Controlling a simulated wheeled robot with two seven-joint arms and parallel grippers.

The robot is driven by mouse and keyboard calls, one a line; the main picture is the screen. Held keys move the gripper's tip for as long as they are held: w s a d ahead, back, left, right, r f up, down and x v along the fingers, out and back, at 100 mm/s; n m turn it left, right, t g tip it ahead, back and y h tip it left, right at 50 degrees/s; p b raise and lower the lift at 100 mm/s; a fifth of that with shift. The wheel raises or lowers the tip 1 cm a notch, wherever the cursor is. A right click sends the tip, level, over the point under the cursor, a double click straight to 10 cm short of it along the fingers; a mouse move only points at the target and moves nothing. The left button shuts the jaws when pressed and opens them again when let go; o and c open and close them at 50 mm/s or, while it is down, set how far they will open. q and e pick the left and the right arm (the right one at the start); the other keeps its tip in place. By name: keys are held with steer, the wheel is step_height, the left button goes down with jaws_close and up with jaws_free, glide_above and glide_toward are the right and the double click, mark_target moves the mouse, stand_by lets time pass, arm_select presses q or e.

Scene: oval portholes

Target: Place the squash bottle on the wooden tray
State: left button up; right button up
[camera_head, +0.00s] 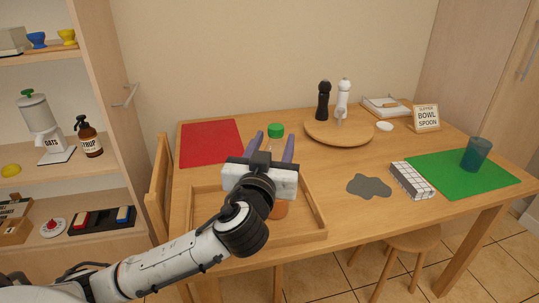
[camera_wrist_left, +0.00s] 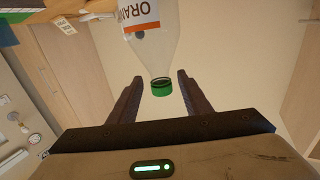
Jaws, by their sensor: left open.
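The squash bottle, clear with a green cap (camera_head: 275,130), stands upright at the wooden tray (camera_head: 317,211); an orange lower part (camera_head: 279,211) shows below my left gripper, which hides most of it. It appears to stand on the tray, though its base contact is hard to see. My left gripper (camera_head: 274,142) is open, its two fingers on either side of the bottle's upper part. In the left wrist view the bottle (camera_wrist_left: 150,45) appears upside down, with an orange-and-white label and its cap between the open fingers. My right gripper is not in view.
A red mat (camera_head: 211,143) lies behind the tray. A round board (camera_head: 340,133) carries a black and a white mill. To the right are a grey patch (camera_head: 369,186), a white gridded box (camera_head: 411,180), and a green mat (camera_head: 450,184) with a blue cup. A shelf stands left.

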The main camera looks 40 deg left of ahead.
arm_select(q)
steer(key=shift+v, duration=2.7)
